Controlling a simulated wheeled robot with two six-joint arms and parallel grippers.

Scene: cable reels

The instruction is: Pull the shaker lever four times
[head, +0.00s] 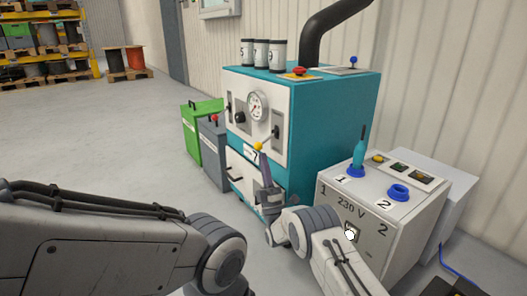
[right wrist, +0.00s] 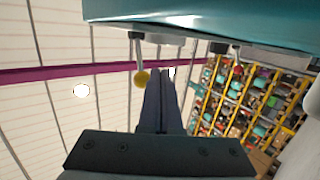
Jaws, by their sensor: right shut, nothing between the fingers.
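A lever with a yellow ball knob (head: 259,146) sits on the front of the teal and white machine (head: 300,115). In the right wrist view the yellow ball (right wrist: 143,78) hangs on a thin grey rod, just left of my fingertips. My right gripper (head: 262,157) is in front of the machine, just below the knob in the head view. Its fingers are shut together with nothing between them, as the right wrist view (right wrist: 161,75) also shows. I cannot tell whether they touch the ball. My left arm shows at the lower left; its gripper is out of view.
A 230 V cabinet (head: 365,215) with a teal-handled plug (head: 359,150) and blue sockets stands at the right. A green bin (head: 202,125) and a grey bin (head: 213,150) stand left of the machine. A blue-knobbed lever (head: 353,61) is on top. Floor at left is clear.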

